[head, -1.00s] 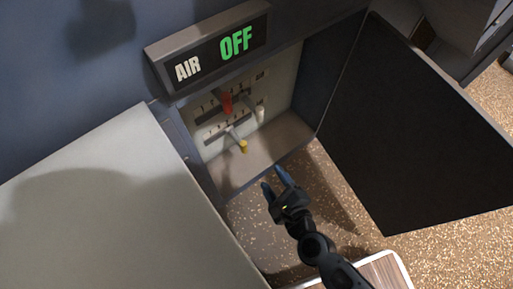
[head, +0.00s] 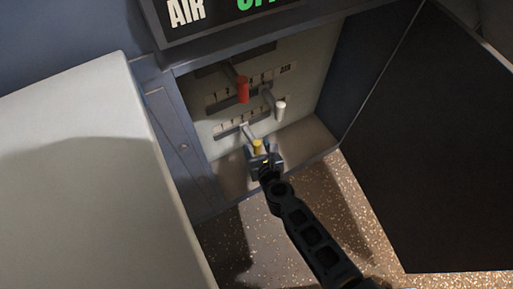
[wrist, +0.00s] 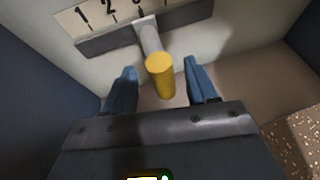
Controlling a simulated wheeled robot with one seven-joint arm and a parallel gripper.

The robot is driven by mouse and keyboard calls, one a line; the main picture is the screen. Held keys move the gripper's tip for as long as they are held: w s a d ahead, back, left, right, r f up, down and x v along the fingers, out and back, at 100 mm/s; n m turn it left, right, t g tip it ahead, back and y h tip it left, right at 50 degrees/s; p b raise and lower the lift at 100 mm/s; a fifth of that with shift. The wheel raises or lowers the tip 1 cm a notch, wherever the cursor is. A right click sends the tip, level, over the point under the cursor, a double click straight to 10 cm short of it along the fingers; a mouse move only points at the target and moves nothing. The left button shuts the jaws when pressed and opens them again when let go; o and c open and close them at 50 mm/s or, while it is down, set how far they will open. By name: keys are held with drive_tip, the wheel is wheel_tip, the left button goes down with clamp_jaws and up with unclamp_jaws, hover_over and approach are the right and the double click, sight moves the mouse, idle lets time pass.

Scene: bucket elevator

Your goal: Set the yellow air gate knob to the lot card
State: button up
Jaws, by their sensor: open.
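The yellow knob (head: 257,146) sits on a grey lever in the lowest slot of the panel inside the open cabinet. In the wrist view the yellow knob (wrist: 160,76) hangs from its lever, below a scale plate (wrist: 100,14) where 1 and 2 can be read; the lever hides part of the further marks. My gripper (head: 262,153) is at the knob. Its blue fingers (wrist: 161,84) are open, one on each side of the knob, with visible gaps. No lot card can be made out.
A red knob (head: 242,90) and a white knob (head: 280,110) stand on levers above. An AIR display (head: 225,14) is cut off at the top. Open doors flank the cabinet, a pale one (head: 90,170) left and a black one (head: 440,150) right.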

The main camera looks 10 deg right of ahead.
drive_tip(key=shift+w+a+f, duration=0.1)
drive_tip(key=shift+w+f, duration=0.1)
drive_tip(key=shift+w, duration=0.35)
clamp_jaws()
